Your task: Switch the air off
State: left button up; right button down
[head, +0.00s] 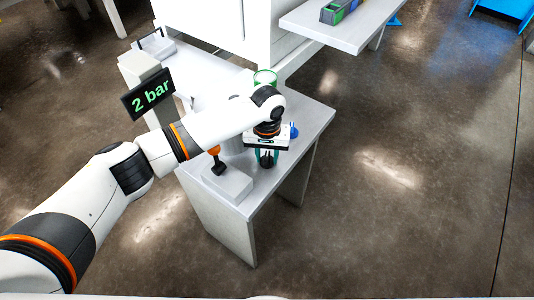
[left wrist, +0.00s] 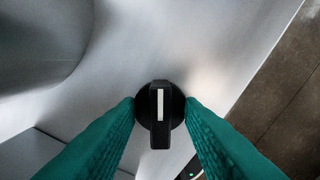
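A black round knob (left wrist: 160,138) with a raised grip bar and a white line shows in the left wrist view. Its bar and line run up and down in that picture. My left gripper (head: 267,160) is over the bench in the head view, pointing down. Its two teal fingers (left wrist: 160,112) stand on either side of the knob, with gaps between them and the grip bar. Whether they touch the knob's round rim I cannot tell. A black display (head: 152,95) reads "2 bar" in green. My right gripper is not in view.
The grey bench (head: 312,118) carries a grey box (head: 228,185) with an orange-topped lever (head: 214,152), a blue part (head: 294,131) and a green-rimmed container (head: 264,76). A white shelf (head: 345,28) stands behind. The floor right of the bench is clear.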

pick_arm(q)
jog(key=shift+c, duration=0.8)
grip_shut()
jog(key=shift+s+r+n+p, duration=0.1)
jog(key=shift+r+n+p, duration=0.15)
jog(key=shift+p, duration=0.6)
jog(key=n+p, duration=0.6)
jog(key=p, duration=0.3)
jog(key=shift+n, duration=0.35)
jog(key=n+p, duration=0.2)
jog(key=n, duration=0.1)
jog(key=shift+f, duration=0.15)
jog(key=shift+f+n+p, duration=0.1)
jog(key=shift+n+p, duration=0.65)
jog(key=shift+n, duration=0.05)
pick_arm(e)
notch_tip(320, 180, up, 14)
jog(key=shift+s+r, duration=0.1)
